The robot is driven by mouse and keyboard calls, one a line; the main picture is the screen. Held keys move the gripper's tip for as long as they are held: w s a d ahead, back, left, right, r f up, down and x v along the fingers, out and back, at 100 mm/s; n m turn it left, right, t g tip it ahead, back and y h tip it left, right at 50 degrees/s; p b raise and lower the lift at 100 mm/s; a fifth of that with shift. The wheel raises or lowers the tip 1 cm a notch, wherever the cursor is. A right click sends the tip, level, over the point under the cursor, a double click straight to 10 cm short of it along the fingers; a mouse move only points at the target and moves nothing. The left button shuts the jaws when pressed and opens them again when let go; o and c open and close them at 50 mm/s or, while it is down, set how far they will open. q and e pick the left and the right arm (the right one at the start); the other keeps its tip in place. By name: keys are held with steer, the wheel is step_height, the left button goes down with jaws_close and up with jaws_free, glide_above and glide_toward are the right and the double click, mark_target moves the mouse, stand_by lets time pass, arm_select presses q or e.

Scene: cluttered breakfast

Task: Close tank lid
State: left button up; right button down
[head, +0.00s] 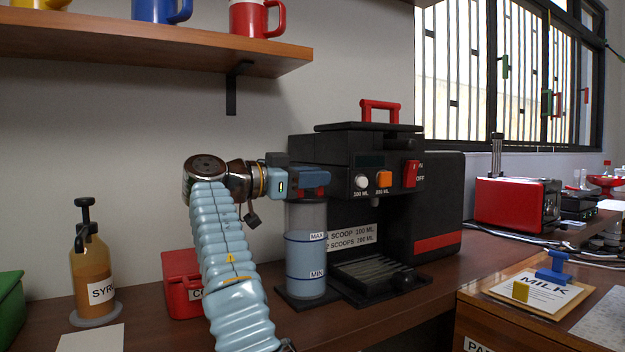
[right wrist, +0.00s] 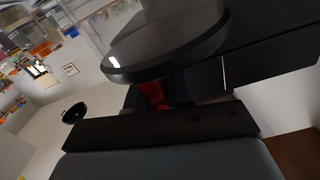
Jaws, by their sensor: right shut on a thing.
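The clear water tank (head: 305,250), with MAX and MIN labels, stands upright at the left side of the black coffee machine (head: 345,160). My right gripper (head: 312,182) is at the top of the tank, shut on a small red part that I take to be the tank lid's grip. The red part (right wrist: 152,95) shows in the right wrist view beside the dark gripper finger (right wrist: 155,132). A dark round rim with clear wall (right wrist: 165,50) is close to it. My gripper hides the lid and tank top in the head view, so I cannot tell the lid's angle. My left gripper is out of view.
A syrup bottle (head: 92,270) and a red container (head: 182,280) stand left of the tank, the latter partly behind my arm. A shelf with mugs (head: 150,38) hangs above. A red toaster-like appliance (head: 515,203) and a milk clipboard (head: 530,291) are to the right.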

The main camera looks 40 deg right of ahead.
steer(key=c, duration=1.1)
jaws_free()
steer(key=shift+w, duration=0.15)
steer(key=shift+a, duration=0.1)
steer(key=p+v, duration=0.2)
steer(key=v, duration=1.1)
steer(key=shift+a+p, duration=0.35)
steer(key=shift+p, duration=0.05)
steer(key=shift+f, duration=0.15)
